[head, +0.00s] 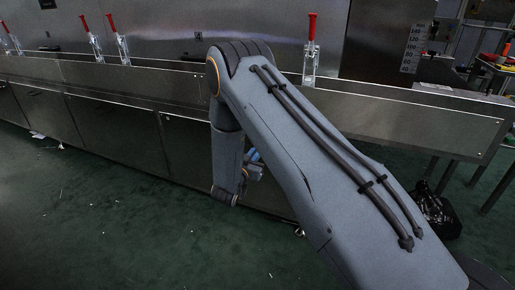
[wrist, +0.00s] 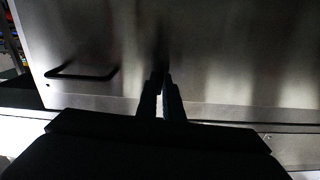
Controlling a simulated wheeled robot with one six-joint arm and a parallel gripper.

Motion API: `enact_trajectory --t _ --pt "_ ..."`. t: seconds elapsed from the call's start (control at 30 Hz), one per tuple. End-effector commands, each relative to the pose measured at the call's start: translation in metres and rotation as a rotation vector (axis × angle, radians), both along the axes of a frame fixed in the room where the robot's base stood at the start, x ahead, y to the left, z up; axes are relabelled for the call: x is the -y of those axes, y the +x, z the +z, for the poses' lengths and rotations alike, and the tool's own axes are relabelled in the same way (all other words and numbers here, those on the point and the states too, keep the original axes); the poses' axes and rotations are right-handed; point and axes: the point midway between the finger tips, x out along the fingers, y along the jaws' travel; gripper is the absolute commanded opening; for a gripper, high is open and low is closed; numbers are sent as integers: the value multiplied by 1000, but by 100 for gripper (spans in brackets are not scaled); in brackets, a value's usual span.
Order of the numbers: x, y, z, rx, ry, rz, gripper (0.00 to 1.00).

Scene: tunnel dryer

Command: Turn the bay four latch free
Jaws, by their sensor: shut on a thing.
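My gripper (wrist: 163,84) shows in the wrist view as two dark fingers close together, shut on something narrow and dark. Poor light hides the held thing's shape and colour; it appears to be a latch handle. In the head view my arm hides the gripper. A plate marked 4 (head: 198,35) is on the steel wall behind the arm. An upright latch with a red grip (head: 312,28) stands on the rail right of my arm. I cannot tell which bay it serves. No other latch shows near the plate, where my arm blocks part of the view.
More red-gripped latches (head: 112,26) stand upright along the steel rail (head: 160,84) to the left. A dark bar handle (wrist: 82,73) is on the steel panel in the wrist view. A black bag (head: 433,208) lies at right. The green floor (head: 90,225) is mostly clear.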

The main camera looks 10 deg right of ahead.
Motion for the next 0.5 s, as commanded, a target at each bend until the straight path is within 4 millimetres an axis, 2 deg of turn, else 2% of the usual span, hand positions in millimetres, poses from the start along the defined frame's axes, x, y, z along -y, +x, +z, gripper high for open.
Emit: enact_trajectory --t 0.5 --pt "-2 1 1 -47 -71 4 0"
